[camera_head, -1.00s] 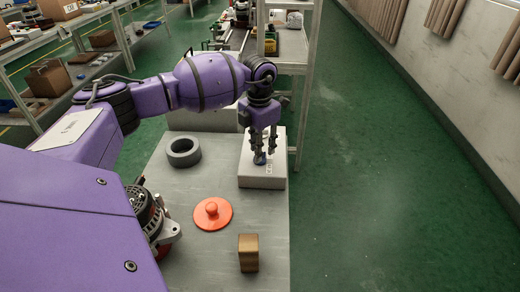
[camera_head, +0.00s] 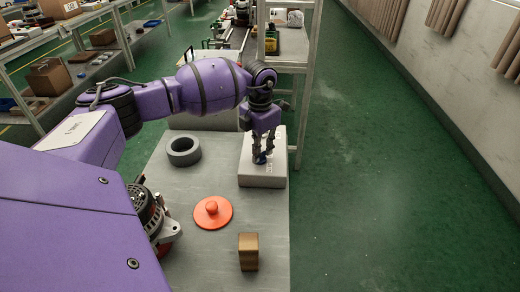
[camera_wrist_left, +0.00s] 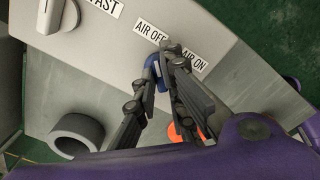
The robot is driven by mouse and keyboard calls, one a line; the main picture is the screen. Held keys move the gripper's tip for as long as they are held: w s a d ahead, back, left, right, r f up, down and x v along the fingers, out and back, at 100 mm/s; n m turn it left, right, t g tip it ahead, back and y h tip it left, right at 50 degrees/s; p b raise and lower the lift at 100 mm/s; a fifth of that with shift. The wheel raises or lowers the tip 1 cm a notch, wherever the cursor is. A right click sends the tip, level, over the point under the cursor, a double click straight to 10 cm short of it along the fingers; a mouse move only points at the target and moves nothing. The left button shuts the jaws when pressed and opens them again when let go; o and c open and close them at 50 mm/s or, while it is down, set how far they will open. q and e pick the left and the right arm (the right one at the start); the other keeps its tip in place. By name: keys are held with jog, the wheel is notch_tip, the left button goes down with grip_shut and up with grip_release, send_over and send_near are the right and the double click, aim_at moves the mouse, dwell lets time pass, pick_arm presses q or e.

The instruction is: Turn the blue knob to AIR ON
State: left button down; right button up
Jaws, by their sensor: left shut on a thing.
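The blue knob (camera_wrist_left: 161,76) is on the light grey box (camera_head: 262,178); it also shows in the head view (camera_head: 260,158), partly hidden by the fingers. My left gripper (camera_wrist_left: 163,62) reaches down from above and is shut on the blue knob, with a finger on each side. In the left wrist view the AIR OFF label (camera_wrist_left: 150,31) is just beyond the knob and the AIR ON label (camera_wrist_left: 189,59) is to its right, partly covered by a finger. I cannot read the knob's exact pointing direction. My right gripper is in neither view.
A white knob (camera_wrist_left: 98,3) with a label ending in "AST" is on the same box. On the grey table are a dark grey ring (camera_head: 184,152), a red disc with a handle (camera_head: 213,213), a brown block (camera_head: 248,252) and an alternator (camera_head: 154,214).

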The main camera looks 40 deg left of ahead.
pick_arm(q)
jog(key=shift+m, duration=0.3)
jog(key=shift+m+b, duration=0.4)
jog(key=shift+m, duration=0.6)
jog(key=m, duration=0.2)
jog(key=shift+f+m+b, duration=0.1)
jog(key=shift+m+b, duration=0.2)
jog(key=shift+b, duration=0.05)
jog(key=m+b, duration=0.1)
jog(key=m, duration=0.3)
jog(key=shift+m, duration=0.3)
jog(key=m+b, duration=0.1)
jog(key=m, duration=0.1)
jog(key=shift+m, duration=0.4)
jog(key=m+b, duration=0.1)
jog(key=m, duration=0.2)
jog(key=shift+m, duration=1)
